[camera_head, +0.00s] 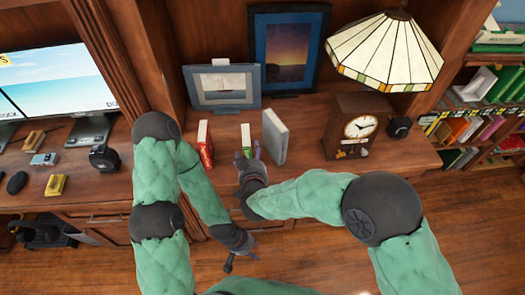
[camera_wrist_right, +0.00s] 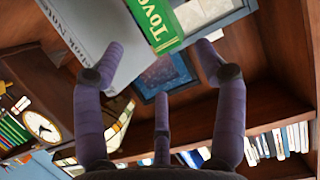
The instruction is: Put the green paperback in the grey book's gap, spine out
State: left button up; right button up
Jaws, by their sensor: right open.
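The green paperback (camera_head: 246,140) stands upright on the desk between a red book (camera_head: 205,143) and the grey book (camera_head: 274,136), with space on its red-book side. My right gripper (camera_head: 249,160) is in front of it. My left gripper (camera_head: 241,258) hangs low in front of the desk edge, fingers apart and empty.
Behind the books stand a grey picture frame (camera_head: 222,88) and a blue one (camera_head: 288,50). A wooden clock (camera_head: 350,125) and a stained-glass lamp (camera_head: 385,50) are to the right. A monitor (camera_head: 55,85) is at left. A filled bookcase (camera_head: 485,110) is at far right.

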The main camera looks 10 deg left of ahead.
aim_at(250, 147)
jog(key=shift+w+a+f, duration=0.1)
jog(key=shift+w, duration=0.25)
jog(key=b+x, duration=0.1)
jog(key=x, duration=0.4)
jog(key=shift+b, duration=0.3)
jog(key=b+x, duration=0.1)
jog(key=x, duration=0.2)
jog(key=shift+w+a+f+b, duration=0.1)
jog(key=shift+w+a+b, duration=0.2)
jog(key=shift+w+b, duration=0.1)
jog(key=shift+w+a+f, duration=0.1)
jog(key=shift+w+f, duration=0.05)
jog(key=shift+w, duration=0.35)
grip_shut()
